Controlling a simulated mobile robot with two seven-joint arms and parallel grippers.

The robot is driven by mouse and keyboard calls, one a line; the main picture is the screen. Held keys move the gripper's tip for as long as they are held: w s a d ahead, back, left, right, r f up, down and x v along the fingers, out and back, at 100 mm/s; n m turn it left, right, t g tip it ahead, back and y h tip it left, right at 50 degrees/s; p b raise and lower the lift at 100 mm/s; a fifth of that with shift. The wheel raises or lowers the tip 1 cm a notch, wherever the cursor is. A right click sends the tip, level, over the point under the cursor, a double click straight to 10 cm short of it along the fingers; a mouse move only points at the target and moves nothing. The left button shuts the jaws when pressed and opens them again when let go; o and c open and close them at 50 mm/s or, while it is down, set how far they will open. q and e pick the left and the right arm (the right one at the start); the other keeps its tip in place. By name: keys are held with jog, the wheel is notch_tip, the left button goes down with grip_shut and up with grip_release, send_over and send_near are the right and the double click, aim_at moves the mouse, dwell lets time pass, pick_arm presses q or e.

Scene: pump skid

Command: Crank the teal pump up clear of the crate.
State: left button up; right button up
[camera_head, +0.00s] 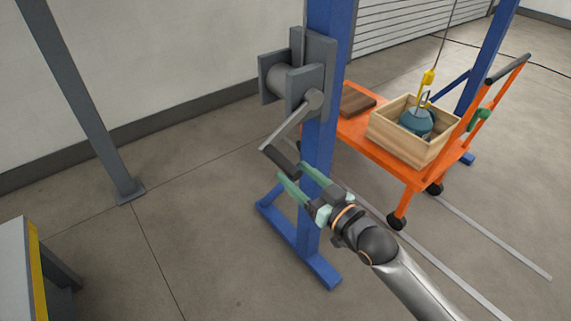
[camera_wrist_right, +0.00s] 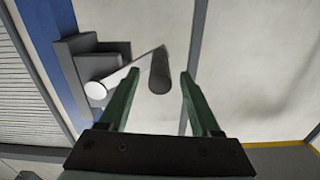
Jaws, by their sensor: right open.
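The teal pump (camera_head: 416,122) sits inside a wooden crate (camera_head: 393,140), with a yellow hook (camera_head: 428,78) on a cable above it. A grey winch (camera_head: 296,80) is mounted on a blue post. Its crank arm (camera_head: 290,128) slopes down left to a dark handle (camera_head: 280,160). My right gripper (camera_head: 292,173) is open just beside the handle, fingers pointing toward it. In the right wrist view the handle (camera_wrist_right: 159,71) shows between and beyond the two green fingers (camera_wrist_right: 157,100), with nothing gripped. My left gripper is not in view.
The crate stands on an orange cart (camera_head: 385,155) with a brown block (camera_head: 356,100) beside it. The blue post (camera_head: 322,150) and its foot stand close to my right arm. Floor left of the post is clear, up to a grey column (camera_head: 85,100).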

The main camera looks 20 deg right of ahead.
aim_at(285, 165)
jog(key=shift+x, duration=2.1)
grip_shut()
